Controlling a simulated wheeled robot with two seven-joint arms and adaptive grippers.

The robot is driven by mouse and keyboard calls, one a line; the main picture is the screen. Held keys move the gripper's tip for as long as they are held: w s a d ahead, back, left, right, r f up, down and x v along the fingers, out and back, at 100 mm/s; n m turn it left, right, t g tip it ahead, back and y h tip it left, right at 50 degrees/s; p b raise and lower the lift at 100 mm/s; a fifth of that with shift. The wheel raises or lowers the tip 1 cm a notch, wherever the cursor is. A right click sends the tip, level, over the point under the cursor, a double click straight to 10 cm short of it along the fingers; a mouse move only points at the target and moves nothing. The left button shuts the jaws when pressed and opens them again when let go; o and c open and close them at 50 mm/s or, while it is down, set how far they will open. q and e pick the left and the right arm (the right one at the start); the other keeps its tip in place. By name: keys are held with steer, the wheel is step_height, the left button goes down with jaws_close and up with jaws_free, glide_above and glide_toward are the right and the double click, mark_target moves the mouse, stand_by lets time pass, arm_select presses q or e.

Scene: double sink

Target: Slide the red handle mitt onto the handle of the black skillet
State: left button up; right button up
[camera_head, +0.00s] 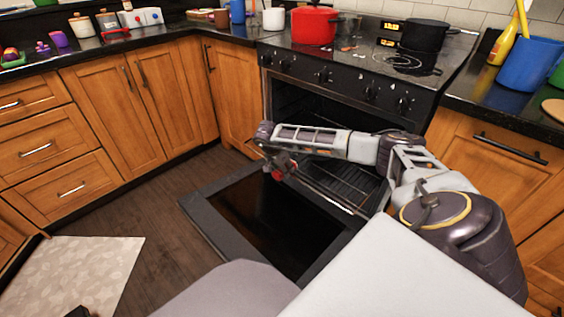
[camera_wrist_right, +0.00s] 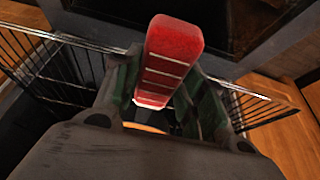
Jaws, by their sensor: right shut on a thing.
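The red handle mitt (camera_wrist_right: 168,60) is held between the fingers of my right gripper (camera_wrist_right: 166,88), which is shut on it. The mitt's red ribbed body points up and away from the gripper in the right wrist view. In the head view the right gripper (camera_head: 277,166) hangs over the open oven door, with a small red part of the mitt (camera_head: 277,175) showing. A black pan (camera_head: 425,35) sits at the right rear of the stove top. I cannot tell whether it is the skillet, and no long handle is clear. My left gripper is not seen.
The oven door (camera_head: 270,225) is open and low, with a wire rack (camera_head: 345,183) inside. A red pot (camera_head: 314,24) stands at the back left of the stove. A blue container (camera_head: 528,62) and a yellow bottle (camera_head: 501,45) stand on the right counter.

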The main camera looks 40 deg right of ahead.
mark_target(294, 161)
steer(key=shift+w+d, duration=0.15)
steer(key=shift+d, duration=1.4)
steer(key=shift+w+d, duration=0.1)
steer(key=shift+d, duration=1.45)
steer(key=o, duration=1.1)
steer(key=v, duration=1.2)
